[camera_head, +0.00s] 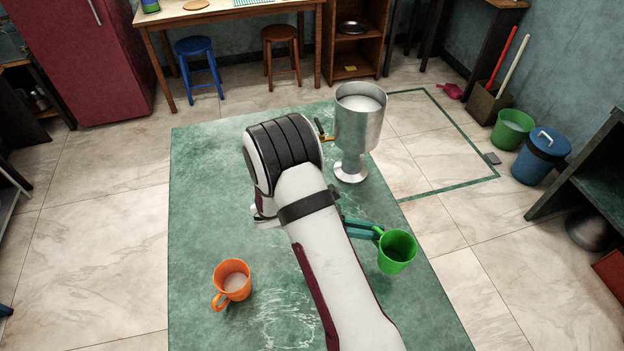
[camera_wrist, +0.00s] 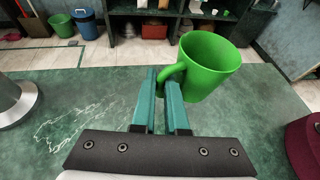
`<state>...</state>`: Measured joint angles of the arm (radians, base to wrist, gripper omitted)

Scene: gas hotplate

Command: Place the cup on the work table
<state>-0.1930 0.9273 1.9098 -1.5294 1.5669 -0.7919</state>
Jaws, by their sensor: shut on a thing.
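The green cup (camera_head: 397,253) is at the right part of the green work table (camera_head: 200,190) in the head view, its open top facing up. My gripper (camera_head: 372,230) is shut on the cup's handle, with teal fingers on either side of it. In the wrist view the cup (camera_wrist: 212,66) hangs to the right of the gripper fingers (camera_wrist: 171,78), and its handle sits between the tips. The cup leans slightly. Whether its base touches the table top or is held just above it I cannot tell. My arm covers the middle of the table.
An orange cup (camera_head: 234,278) with pale contents stands at the table's front left. A metal dispenser (camera_head: 358,125) with a small tap stands at the far right edge. Stools, a bench and buckets stand on the floor beyond.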

